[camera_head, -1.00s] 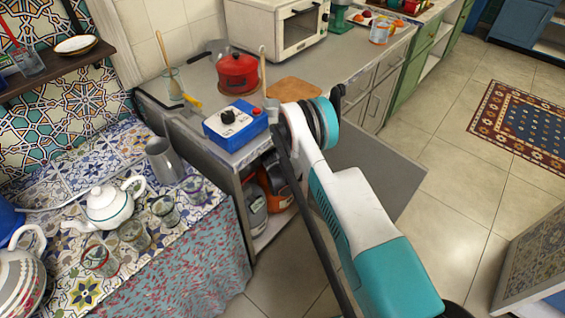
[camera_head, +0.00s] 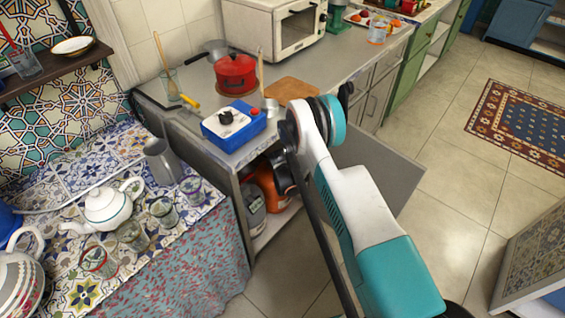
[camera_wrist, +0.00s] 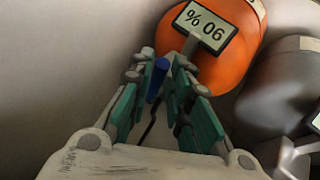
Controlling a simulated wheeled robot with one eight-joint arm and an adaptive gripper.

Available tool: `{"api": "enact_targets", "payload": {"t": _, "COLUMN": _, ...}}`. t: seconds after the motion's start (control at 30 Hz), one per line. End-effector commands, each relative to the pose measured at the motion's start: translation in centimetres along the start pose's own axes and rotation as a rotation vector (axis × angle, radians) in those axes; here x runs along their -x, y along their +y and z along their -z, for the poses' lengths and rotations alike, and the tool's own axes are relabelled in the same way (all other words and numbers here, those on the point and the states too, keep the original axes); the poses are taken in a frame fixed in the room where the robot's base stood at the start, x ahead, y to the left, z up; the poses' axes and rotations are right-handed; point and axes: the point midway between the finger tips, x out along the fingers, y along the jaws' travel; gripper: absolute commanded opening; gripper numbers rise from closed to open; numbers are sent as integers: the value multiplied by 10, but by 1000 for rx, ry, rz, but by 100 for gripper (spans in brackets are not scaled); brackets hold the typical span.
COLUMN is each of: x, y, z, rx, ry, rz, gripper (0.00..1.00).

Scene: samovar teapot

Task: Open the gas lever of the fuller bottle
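An orange gas bottle (camera_head: 267,190) stands in the open cabinet under the counter. In the wrist view the orange bottle (camera_wrist: 228,75) is at the top, with a display that appears upside down and reads 90 %. A grey bottle (camera_head: 253,222) stands beside it; in the wrist view this grey bottle (camera_wrist: 280,88) is at the right, its display cut off by the edge. A blue lever (camera_wrist: 157,78) shows between the fingers of my gripper (camera_wrist: 163,68). The fingers are partly open, with small gaps seen beside the lever; contact is unclear. My fingertips are hidden in the head view.
An open cabinet door (camera_head: 380,170) is to the right of my arm. A blue and white burner box (camera_head: 233,125) stands on the counter above. A tiled table (camera_head: 75,215) with a teapot (camera_head: 108,207) and several glasses is at the left.

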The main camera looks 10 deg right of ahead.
Motion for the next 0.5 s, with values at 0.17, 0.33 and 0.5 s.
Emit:
{"api": "enact_targets", "payload": {"t": 0.17, "x": 0, "y": 0, "z": 0, "rx": 0, "ry": 0, "rz": 0, "gripper": 33}}
{"api": "enact_targets", "payload": {"t": 0.33, "x": 0, "y": 0, "z": 0, "rx": 0, "ry": 0, "rz": 0, "gripper": 33}}
{"api": "enact_targets", "payload": {"t": 0.5, "x": 9, "y": 0, "z": 0, "rx": 0, "ry": 0, "rz": 0, "gripper": 33}}
